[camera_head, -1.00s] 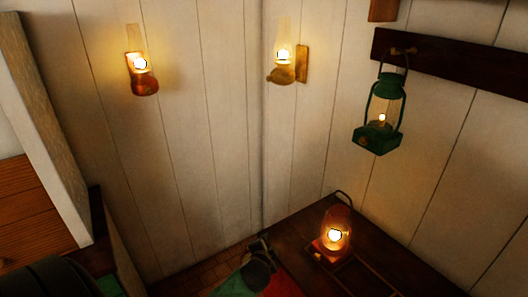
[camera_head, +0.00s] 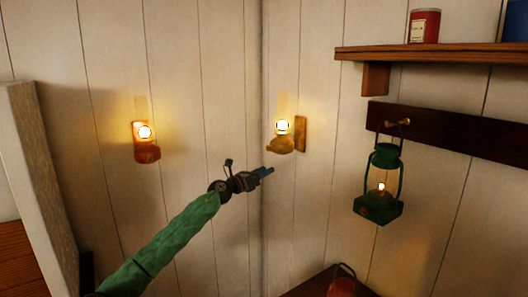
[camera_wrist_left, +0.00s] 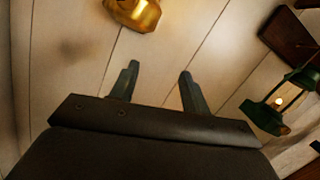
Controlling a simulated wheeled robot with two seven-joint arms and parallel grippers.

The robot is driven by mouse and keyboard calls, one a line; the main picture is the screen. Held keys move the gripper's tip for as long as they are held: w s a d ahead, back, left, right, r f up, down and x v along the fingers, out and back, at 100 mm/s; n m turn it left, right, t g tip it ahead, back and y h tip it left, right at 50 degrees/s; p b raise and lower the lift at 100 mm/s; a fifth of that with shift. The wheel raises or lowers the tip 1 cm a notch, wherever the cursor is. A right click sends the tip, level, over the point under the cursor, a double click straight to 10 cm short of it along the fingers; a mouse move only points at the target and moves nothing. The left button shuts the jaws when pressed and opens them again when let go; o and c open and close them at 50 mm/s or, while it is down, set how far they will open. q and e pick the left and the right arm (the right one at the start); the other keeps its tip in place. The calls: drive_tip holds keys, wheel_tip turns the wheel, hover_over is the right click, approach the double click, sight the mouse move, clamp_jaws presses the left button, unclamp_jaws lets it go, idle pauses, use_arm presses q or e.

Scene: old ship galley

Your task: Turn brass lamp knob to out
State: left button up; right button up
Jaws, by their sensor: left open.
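The brass lamp (camera_head: 281,143) is lit and mounted on the right wall close to the corner, with a glass chimney above its body. Its brass body also shows at the top of the left wrist view (camera_wrist_left: 134,12). I cannot make out its knob clearly. My left gripper (camera_head: 268,171) is just below the brass lamp and slightly to its left in the head view, apart from it. In the left wrist view its two fingers (camera_wrist_left: 157,82) are spread with nothing between them. My right gripper is not in view.
A lit copper-coloured lamp (camera_head: 146,146) hangs on the left wall. A lit green lantern (camera_head: 378,202) hangs from a hook on a dark rail (camera_head: 460,136), under a shelf (camera_head: 440,54) with a red tin (camera_head: 424,26). A red lantern top (camera_head: 342,284) shows at the bottom.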

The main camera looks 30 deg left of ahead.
sight(267, 148)
use_arm(q)
drive_tip(key=a+r+m+g, duration=0.2)
drive_tip(key=a+r+m, duration=0.2)
drive_tip(key=a+r, duration=0.3)
drive_tip(key=p+x, duration=0.1)
drive_tip(key=x, duration=0.1)
drive_tip(key=p+x, duration=0.1)
drive_tip(key=x, duration=0.1)
drive_tip(key=a+f+p+x, duration=0.1)
drive_tip(key=p+x, duration=0.1)
drive_tip(key=x, duration=0.1)
drive_tip(key=shift+w+a, duration=0.15)
drive_tip(key=shift+w, duration=0.1)
drive_tip(key=shift+w+d+f, duration=0.15)
drive_tip(key=shift+w+d, duration=0.1)
drive_tip(key=shift+w, duration=0.3)
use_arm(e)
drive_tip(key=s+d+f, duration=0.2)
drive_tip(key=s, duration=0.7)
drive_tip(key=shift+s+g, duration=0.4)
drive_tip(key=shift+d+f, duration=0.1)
use_arm(q)
drive_tip(key=c, duration=1)
